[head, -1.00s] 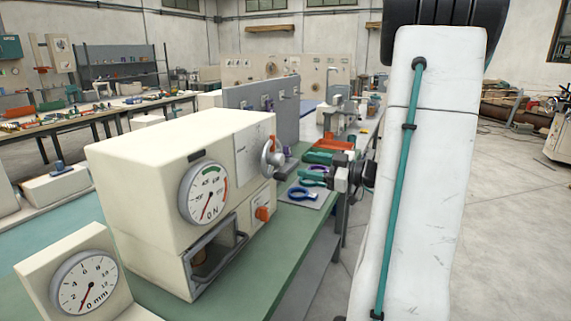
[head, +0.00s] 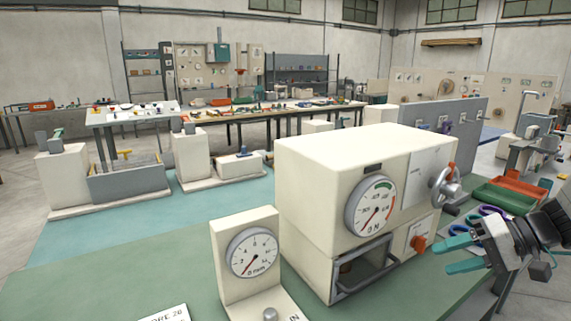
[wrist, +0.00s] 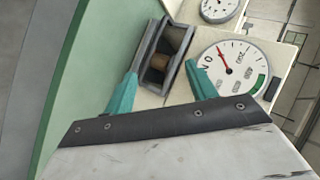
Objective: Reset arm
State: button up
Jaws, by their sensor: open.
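My gripper (head: 442,258) is at the right of the head view, its teal fingers apart and pointing left, empty. It appears in front of the right end of the cream machine (head: 310,165). The machine has a round gauge in N (head: 371,205), a metal crank (head: 446,185), an orange knob (head: 418,243) and a framed front chamber (head: 363,270). In the wrist view, my open fingers (wrist: 161,72) show with nothing between them, the chamber (wrist: 165,52) and the N gauge (wrist: 232,68) beyond. A brown round part (wrist: 158,64) sits inside the chamber.
A cream mm gauge block (head: 248,250) stands left of the machine on the green bench (head: 150,270). Blue-handled tools (head: 490,211), a green tray (head: 503,199) and a red tray (head: 520,182) lie behind my gripper. The bench's left part is largely clear.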

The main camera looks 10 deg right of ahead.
jog(key=s+a+r+n+g+h, duration=0.1)
jog(key=s+a+r+g+h, duration=0.1)
jog(key=s+a+h, duration=0.2)
jog(key=s+a+r+n+g+h, duration=0.2)
jog(key=s+a+h, duration=0.3)
jog(key=a, duration=0.6)
jog(key=shift+s+a+r+g, duration=0.15)
jog(key=shift+s+r+g, duration=0.2)
jog(key=shift+s, duration=0.75)
